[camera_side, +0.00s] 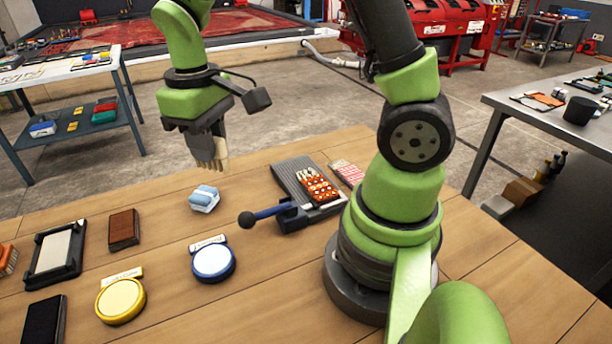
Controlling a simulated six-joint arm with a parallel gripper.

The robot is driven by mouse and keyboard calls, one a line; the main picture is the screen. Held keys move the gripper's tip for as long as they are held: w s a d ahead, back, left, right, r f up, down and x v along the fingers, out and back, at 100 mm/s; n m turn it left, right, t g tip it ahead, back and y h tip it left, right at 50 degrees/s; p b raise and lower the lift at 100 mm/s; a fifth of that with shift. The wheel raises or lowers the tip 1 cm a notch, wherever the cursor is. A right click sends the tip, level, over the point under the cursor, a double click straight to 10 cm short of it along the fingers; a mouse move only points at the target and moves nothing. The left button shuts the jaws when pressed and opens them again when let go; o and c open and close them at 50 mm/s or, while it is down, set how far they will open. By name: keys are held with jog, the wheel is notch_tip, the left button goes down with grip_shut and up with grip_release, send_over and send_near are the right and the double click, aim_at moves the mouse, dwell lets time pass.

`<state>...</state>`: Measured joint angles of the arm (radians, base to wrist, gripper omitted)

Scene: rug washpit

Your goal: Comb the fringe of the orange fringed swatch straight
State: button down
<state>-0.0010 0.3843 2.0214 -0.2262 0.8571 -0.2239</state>
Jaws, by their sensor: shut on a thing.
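The orange fringed swatch (317,187), with a white pattern, lies on a dark grey clamp board (291,178) near the table's middle. A blue lever (270,212) with a black ball end juts left from the board's front. The state of the swatch's fringe is too small to tell. My gripper (212,148) is up and left of the board, above the table, pointing down. It is shut on a pale, toothed thing that looks like a comb (220,158), with its teeth down. The comb is clear of the swatch. The jaws partly hide its upper part.
A red patterned swatch (346,172) lies right of the board. A blue-and-white block (204,198) sits below my gripper. A blue round tin (213,262), yellow round tin (120,300), brown block (124,229) and black tray (75,262) stand left. The table's front middle is clear.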

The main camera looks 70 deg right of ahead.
dwell(0.6)
jog(key=s+d+f+n, duration=0.3)
jog(key=d, duration=0.3)
jog(key=s+d+f+n, duration=0.3)
jog(key=d, duration=0.3)
jog(key=s+d+f+n, duration=0.2)
jog(key=s+d+n, duration=0.1)
jog(key=d, duration=0.4)
jog(key=shift+s+f, duration=0.1)
jog(key=shift+f, duration=2.05)
jog(key=shift+f, duration=0.5)
jog(key=shift+w+d, duration=0.85)
jog(key=shift+w, duration=0.05)
jog(key=shift+w+d, duration=0.15)
jog(key=shift+w+d, duration=0.75)
